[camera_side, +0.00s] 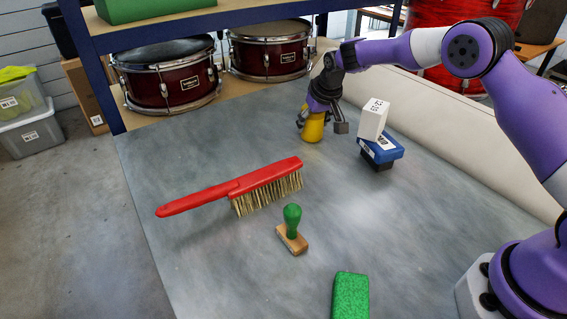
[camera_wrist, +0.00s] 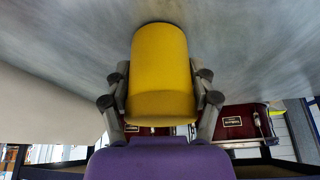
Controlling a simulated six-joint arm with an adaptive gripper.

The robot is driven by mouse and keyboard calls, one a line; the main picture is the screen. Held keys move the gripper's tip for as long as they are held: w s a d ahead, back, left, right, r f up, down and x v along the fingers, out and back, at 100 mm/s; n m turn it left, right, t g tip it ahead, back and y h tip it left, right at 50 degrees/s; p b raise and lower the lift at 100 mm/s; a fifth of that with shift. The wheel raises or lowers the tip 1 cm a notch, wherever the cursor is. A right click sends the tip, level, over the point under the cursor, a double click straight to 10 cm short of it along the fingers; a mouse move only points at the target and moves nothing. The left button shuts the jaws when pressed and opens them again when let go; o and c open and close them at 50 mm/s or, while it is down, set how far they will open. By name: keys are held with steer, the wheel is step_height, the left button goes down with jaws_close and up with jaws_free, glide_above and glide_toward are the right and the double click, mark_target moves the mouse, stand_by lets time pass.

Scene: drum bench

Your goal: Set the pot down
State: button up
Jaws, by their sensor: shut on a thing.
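The pot (camera_side: 313,128) is yellow and rounded. In the side view it is at the far part of the grey bench, under my gripper (camera_side: 322,117). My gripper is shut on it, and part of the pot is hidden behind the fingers. In the wrist view the yellow pot (camera_wrist: 162,75) fills the middle, with a finger of my gripper (camera_wrist: 162,100) on each side. The pot's lower end is at or close to the bench top; I cannot tell whether it touches.
A blue block (camera_side: 381,150) with a white box (camera_side: 372,119) on it stands to the right of the pot. A red brush (camera_side: 265,177), a green-handled stamp (camera_side: 292,222) and a green block (camera_side: 350,296) lie nearer. Drums (camera_side: 168,80) stand behind.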

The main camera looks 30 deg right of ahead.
steer(key=shift+f, duration=0.15)
steer(key=o, duration=1.2)
steer(key=s+f+v, duration=0.1)
steer(key=s+v, duration=0.1)
steer(key=v, duration=0.8)
steer(key=s+f+v, duration=0.1)
steer(key=s+v, duration=0.1)
steer(key=v, duration=0.8)
steer(key=shift+s+a+f+n+t+y, duration=0.15)
steer(key=shift+s+a+n, duration=0.2)
steer(key=shift+s, duration=2.8)
steer(key=shift+s+a+f+n+t+y, duration=0.15)
steer(key=shift+s+a+n, duration=0.25)
steer(key=shift+s, duration=2.7)
steer(key=shift+s+a+f+n+t+y, duration=0.1)
steer(key=shift+s+a+f+n+t, duration=0.2)
steer(key=shift+s, duration=2.85)
